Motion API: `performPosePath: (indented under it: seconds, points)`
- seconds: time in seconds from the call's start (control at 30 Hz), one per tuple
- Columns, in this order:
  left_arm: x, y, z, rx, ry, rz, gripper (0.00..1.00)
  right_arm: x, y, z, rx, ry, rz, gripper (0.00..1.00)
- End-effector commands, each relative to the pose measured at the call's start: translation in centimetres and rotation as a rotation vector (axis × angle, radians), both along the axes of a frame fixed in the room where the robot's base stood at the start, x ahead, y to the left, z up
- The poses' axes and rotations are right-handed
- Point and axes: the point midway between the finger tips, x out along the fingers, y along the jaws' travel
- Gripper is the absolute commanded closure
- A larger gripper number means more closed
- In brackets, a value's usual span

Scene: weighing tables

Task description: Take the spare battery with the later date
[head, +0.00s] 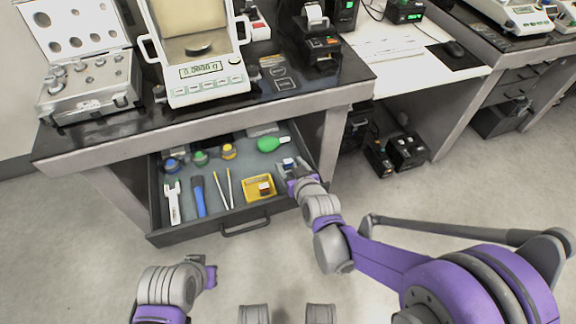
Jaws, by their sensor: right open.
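An open drawer (170,238) holds several items. A small white and blue block (288,162) lies at its right side, on or in a grey holder. A small block with orange and white faces (265,187) lies in a yellow tray (249,195). Either block may be a battery; no date is legible. My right gripper (293,174) is open at the drawer's right side, just in front of the white and blue block, and partly covers that spot. My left gripper (210,273) is over the floor in front of the drawer; its jaws cannot be made out.
The drawer also holds a green bulb (272,143), a blue-handled tool (197,195) and a white tool (173,203). A balance (203,85) and weight case (92,88) stand on the table above. Black boxes (407,151) stand on the floor at right.

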Motion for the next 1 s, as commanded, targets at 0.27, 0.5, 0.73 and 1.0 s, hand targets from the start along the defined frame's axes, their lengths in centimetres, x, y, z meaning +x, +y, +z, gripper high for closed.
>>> performPosePath:
  seconds: [0.27,0.5,0.73,1.0]
  points:
    - [-0.01,0.0,-0.01,0.0,0.0,0.0,1.0,0.19,0.08,-0.06,0.0,0.0,0.0,0.36]
    - [-0.01,0.0,-0.01,0.0,0.0,0.0,1.0,0.17,0.07,-0.06,0.0,0.0,0.0,0.79]
    - [0.0,0.0,-0.02,0.0,0.0,0.0,1.0,0.16,0.06,-0.05,0.0,0.0,0.0,1.0]
    - [-0.02,0.0,0.15,0.0,0.0,0.0,1.0,0.14,0.06,0.29,0.0,-0.001,0.0,1.0]
